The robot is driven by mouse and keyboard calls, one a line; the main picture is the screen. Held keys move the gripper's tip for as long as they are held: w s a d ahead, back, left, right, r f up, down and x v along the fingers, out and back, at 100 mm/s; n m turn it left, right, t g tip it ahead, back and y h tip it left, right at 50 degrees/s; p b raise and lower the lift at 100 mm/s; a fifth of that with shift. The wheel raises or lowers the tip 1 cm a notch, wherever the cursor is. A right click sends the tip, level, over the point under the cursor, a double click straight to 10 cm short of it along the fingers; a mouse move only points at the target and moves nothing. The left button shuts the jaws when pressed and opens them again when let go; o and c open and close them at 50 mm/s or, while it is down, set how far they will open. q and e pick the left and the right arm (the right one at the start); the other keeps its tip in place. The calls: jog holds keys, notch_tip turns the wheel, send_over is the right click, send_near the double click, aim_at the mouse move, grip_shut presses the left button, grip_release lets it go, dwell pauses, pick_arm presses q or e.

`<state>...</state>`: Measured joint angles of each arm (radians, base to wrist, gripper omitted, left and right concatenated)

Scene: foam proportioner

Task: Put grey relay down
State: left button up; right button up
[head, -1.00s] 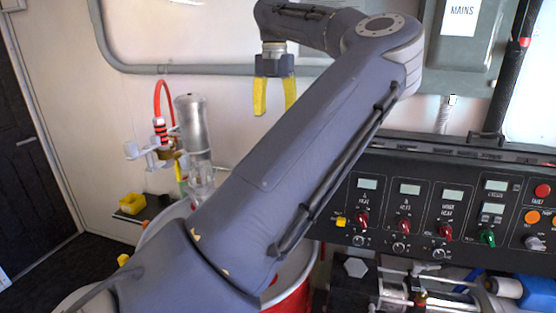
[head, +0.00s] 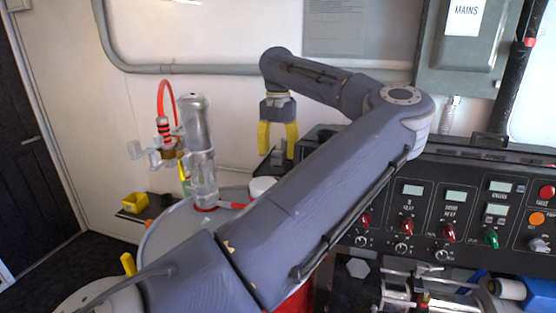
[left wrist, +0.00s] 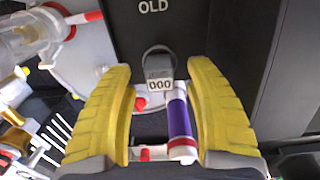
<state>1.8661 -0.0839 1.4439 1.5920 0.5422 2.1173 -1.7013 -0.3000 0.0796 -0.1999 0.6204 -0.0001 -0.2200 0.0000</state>
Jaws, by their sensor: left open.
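My left gripper (head: 277,152) is open and points down, with two yellow fingers spread, in the middle of the head view. In the left wrist view a grey relay (left wrist: 159,68) with a white "000" label lies between and just beyond the open fingertips, on or beside a black surface marked "OLD" (left wrist: 153,22). I cannot tell whether the fingers touch it. My right gripper is not in view.
A purple cylinder (left wrist: 179,115) with white and red ends is close to the right finger in the left wrist view. A clear cylinder (head: 202,180) stands on the drum lid left of my arm. The control panel (head: 455,200) fills the right side.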

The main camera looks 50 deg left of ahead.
pick_arm(q)
jog(key=shift+f, duration=1.4)
jog(key=shift+o, duration=0.3)
grip_shut()
